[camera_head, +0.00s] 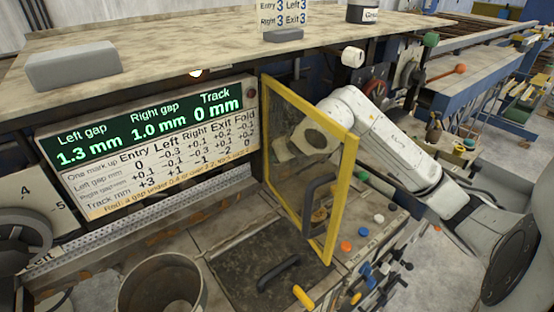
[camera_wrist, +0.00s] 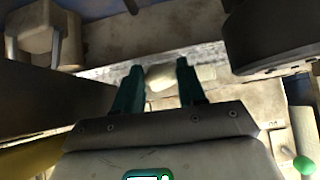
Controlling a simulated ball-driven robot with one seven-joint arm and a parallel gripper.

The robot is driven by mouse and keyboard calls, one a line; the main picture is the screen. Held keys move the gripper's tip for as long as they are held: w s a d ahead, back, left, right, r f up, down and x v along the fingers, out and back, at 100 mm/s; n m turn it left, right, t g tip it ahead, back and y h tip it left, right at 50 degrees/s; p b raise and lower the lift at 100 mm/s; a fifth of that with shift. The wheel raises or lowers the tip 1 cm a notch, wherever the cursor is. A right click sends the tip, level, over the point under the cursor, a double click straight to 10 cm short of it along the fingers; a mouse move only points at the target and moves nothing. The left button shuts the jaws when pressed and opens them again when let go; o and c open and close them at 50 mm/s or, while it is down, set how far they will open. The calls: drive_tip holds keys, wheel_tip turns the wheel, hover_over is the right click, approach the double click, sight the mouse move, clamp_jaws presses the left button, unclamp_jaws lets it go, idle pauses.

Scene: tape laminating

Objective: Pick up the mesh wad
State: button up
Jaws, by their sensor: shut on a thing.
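My gripper (camera_wrist: 160,82) shows in the wrist view with its two teal fingers apart and a pale, whitish lump between their tips. I take this lump to be the mesh wad (camera_wrist: 164,74); its weave is too blurred to make out. The fingers are closed on it. In the head view my arm reaches in from the right behind a yellow-framed clear guard (camera_head: 340,190). The hand shows only dimly through the guard, and the fingertips and wad cannot be made out there.
A green display panel (camera_head: 150,125) stands left of the guard. A metal bin (camera_head: 160,285) and a dark plate with a black handle (camera_head: 278,272) are in front. A wooden shelf (camera_head: 190,45) overhangs the work area. Coloured knobs (camera_head: 346,246) lie right of the guard.

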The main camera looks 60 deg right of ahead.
drive_tip(key=shift+r, duration=0.1)
drive_tip(key=shift+r, duration=0.45)
drive_tip(key=shift+s+r, duration=0.15)
drive_tip(key=shift+r, duration=0.05)
drive_tip(key=s+a+b, duration=0.4)
drive_tip(key=s+b, duration=0.3)
drive_tip(key=b, duration=0.3)
drive_tip(key=s+a+b, duration=0.4)
drive_tip(key=s+b, duration=0.4)
drive_tip(key=b, duration=0.2)
drive_tip(key=shift+s+a+b, duration=0.25)
drive_tip(key=shift+a+b, duration=0.05)
drive_tip(key=shift+b, duration=0.1)
